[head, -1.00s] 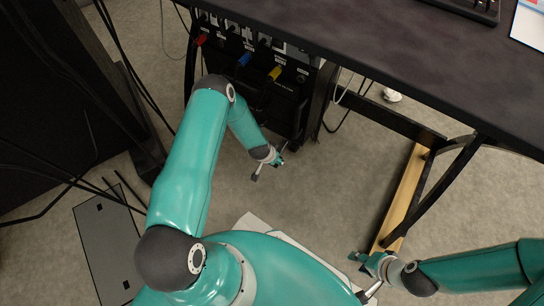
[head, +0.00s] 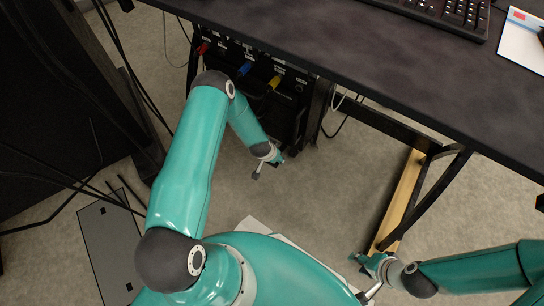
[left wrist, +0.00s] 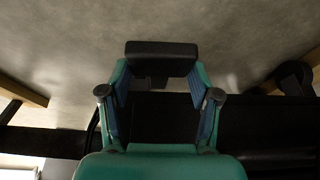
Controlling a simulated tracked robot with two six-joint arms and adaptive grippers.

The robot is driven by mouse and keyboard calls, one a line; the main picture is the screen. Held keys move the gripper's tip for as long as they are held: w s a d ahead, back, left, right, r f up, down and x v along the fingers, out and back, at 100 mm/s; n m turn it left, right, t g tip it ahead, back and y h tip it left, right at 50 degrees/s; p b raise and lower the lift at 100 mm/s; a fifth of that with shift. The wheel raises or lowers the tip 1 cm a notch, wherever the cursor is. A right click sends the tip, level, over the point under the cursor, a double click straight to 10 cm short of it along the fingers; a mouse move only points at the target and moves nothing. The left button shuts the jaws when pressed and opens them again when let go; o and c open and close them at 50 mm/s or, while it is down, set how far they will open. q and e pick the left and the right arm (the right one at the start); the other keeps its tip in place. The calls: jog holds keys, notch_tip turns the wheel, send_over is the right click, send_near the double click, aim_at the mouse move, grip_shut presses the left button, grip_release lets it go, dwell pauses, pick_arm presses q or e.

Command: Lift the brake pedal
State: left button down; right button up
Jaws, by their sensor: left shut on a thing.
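The brake pedal shows as a black pad (left wrist: 162,58) between the ends of the fingers in the left wrist view. My left gripper (left wrist: 160,85) is shut on it, with a teal, blue-lined finger on either side. In the head view my left gripper (head: 268,164) is small and low, in front of the black box under the desk. The pedal is too small and dark to make out surely there. My right gripper (head: 362,276) is open and empty near the bottom edge, beside the desk's wooden foot bar.
The black box (head: 286,105) with coloured plugs stands under the dark desk (head: 330,50). A keyboard (head: 450,12) lies on the desk. A wooden bar (head: 403,200) runs along the floor at right. Cables hang at left. Carpet between is clear.

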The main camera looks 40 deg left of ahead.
pick_arm(q)
jog(key=shift+w+r, duration=0.4)
jog(key=shift+w, duration=0.1)
jog(key=c, duration=0.5)
grip_release()
jog(key=shift+o, duration=1.3)
jog(key=shift+s+f, duration=0.15)
jog(key=shift+s, duration=0.05)
jog(key=shift+v, duration=3.7)
